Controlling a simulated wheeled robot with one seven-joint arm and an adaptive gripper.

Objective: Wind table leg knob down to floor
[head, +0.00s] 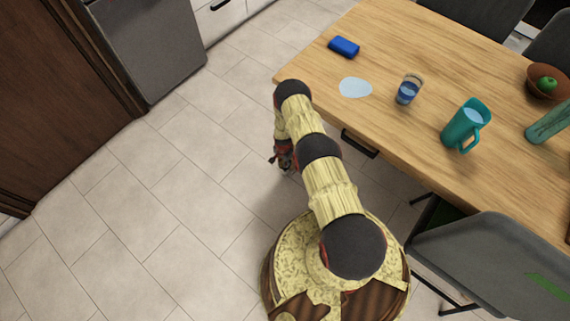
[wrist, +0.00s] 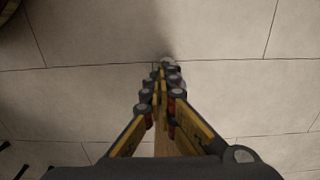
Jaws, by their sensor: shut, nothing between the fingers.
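The wooden table (head: 310,66) stands at the upper right of the head view, and its legs are hidden there. My gripper (head: 282,160) hangs low beside the table's near left corner. In the wrist view my gripper (wrist: 163,80) is shut and empty, its fingers together. A tan wooden strip (wrist: 166,146), which looks like the table leg, shows between the finger linkages. A small pale rounded piece (wrist: 168,62) shows just past the fingertips; it may be the leg's knob. The fingers cover much of it, and I cannot tell whether they touch it.
A blue sponge-like block (head: 344,47), a pale puddle-like patch (head: 355,87), a glass (head: 409,89) and a teal jug (head: 466,125) are on the tabletop. A grey chair (head: 490,255) stands at the lower right. The tiled floor (head: 170,190) to the left is clear.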

